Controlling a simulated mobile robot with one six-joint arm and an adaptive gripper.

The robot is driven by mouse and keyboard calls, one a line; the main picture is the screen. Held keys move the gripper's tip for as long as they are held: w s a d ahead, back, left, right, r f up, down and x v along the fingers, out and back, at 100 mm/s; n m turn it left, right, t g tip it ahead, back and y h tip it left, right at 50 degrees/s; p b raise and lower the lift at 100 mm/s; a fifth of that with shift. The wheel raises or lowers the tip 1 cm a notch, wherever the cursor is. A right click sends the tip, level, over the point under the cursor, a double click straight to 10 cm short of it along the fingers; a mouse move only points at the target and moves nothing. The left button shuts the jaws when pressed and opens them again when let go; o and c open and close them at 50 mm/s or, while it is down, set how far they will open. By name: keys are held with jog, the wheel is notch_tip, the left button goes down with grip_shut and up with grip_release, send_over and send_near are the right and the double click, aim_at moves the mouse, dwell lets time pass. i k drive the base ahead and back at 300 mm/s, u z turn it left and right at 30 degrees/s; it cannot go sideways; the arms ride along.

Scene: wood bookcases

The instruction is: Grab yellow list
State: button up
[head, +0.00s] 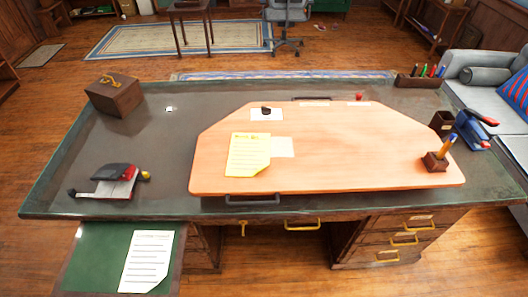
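A yellow list (248,154), a sheet with printed lines and a curled lower corner, lies on the light wooden board (350,150) on the desk. It is left of the board's middle, beside a small pale paper (282,147). A white list (147,261) lies apart from it on the green pull-out shelf (92,255) at the lower left. My gripper is not in view.
The dark desk (60,190) carries a box (114,95), a red and black stapler-like object (112,181), a pen holder (435,162) and a blue object (473,130). A dark handle (252,200) fronts the board. A sofa (470,90) stands right.

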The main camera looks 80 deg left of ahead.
aim_at(249, 153)
jog(key=z, duration=0.05)
jog(key=i, duration=0.8)
jog(key=u, duration=2.5)
